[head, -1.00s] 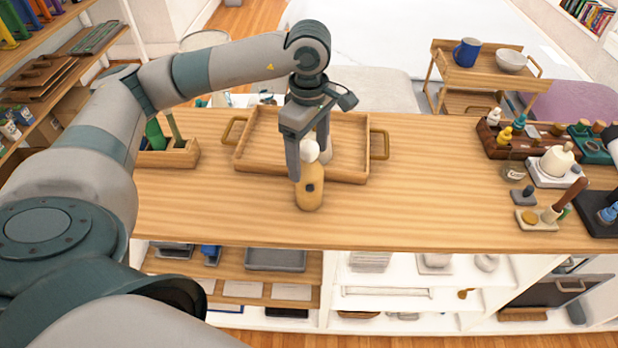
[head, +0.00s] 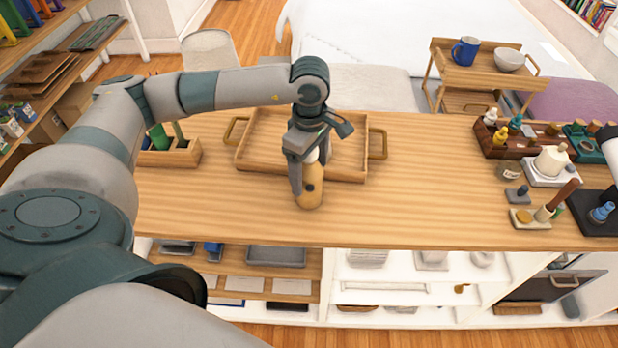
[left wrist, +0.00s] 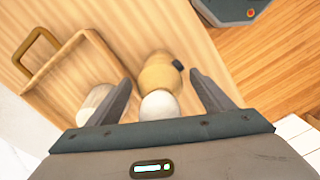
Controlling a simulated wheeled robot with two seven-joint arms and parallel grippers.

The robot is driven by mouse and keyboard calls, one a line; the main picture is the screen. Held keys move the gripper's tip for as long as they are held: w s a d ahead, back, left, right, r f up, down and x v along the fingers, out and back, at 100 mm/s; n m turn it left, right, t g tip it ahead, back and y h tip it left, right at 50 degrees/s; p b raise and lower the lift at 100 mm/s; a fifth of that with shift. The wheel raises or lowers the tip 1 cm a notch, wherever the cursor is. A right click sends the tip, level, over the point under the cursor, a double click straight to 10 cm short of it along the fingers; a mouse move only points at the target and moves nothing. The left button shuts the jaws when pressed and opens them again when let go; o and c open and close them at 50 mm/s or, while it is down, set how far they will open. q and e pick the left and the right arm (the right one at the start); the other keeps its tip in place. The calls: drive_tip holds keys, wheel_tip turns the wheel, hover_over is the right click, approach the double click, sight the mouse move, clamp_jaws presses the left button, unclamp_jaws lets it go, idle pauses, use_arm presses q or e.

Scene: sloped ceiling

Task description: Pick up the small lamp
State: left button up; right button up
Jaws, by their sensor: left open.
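The small lamp (head: 311,190) has a rounded tan wooden body with a dark knob and a white bulb on top. It stands upright on the wooden counter (head: 430,190), just in front of the tray. My left gripper (head: 308,174) points down over it, open, with a finger on either side of the bulb and upper body. In the left wrist view the lamp (left wrist: 160,74) lies between the two spread fingers (left wrist: 163,98), with a gap on each side. The gripper partly hides the lamp's top in the head view.
A wooden tray (head: 245,158) with handles lies behind the lamp; a white cylinder (left wrist: 96,98) shows in it beside one finger. A wooden box with green items (head: 180,158) stands left. Bottles and small tools (head: 553,160) crowd the right end. The counter's middle right is clear.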

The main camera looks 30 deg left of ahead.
sight(310, 159)
use_arm(q)
drive_tip(key=c, duration=1.4)
drive_tip(key=shift+r, duration=0.15)
use_arm(e)
drive_tip(key=shift+f, duration=0.1)
use_arm(q)
drive_tip(key=shift+r+b, duration=0.5)
wheel_tip(310, 159, up, 2)
drive_tip(key=shift+w+r+b, duration=0.1)
drive_tip(key=shift+r+b, duration=0.05)
drive_tip(key=shift+b, duration=0.55)
drive_tip(key=w+d+r+b, duration=0.1)
drive_tip(key=d+r, duration=0.1)
drive_tip(key=d, duration=0.1)
drive_tip(key=d+r+b, duration=0.1)
drive_tip(key=d+r, duration=0.2)
drive_tip(key=d, duration=0.1)
drive_tip(key=w+d+r+b, duration=0.1)
drive_tip(key=d+r+b, duration=0.1)
drive_tip(key=d, duration=0.2)
drive_tip(key=shift+w+d+r, duration=0.15)
drive_tip(key=shift+w+r, duration=0.1)
drive_tip(key=shift+w, duration=0.1)
use_arm(e)
drive_tip(key=w+a+f+t, duration=0.2)
drive_tip(key=w+a+f, duration=0.1)
drive_tip(key=w, duration=0.5)
drive_tip(key=shift+w+f+y, duration=0.25)
drive_tip(key=shift+f+y, duration=0.1)
drive_tip(key=shift+y, duration=0.05)
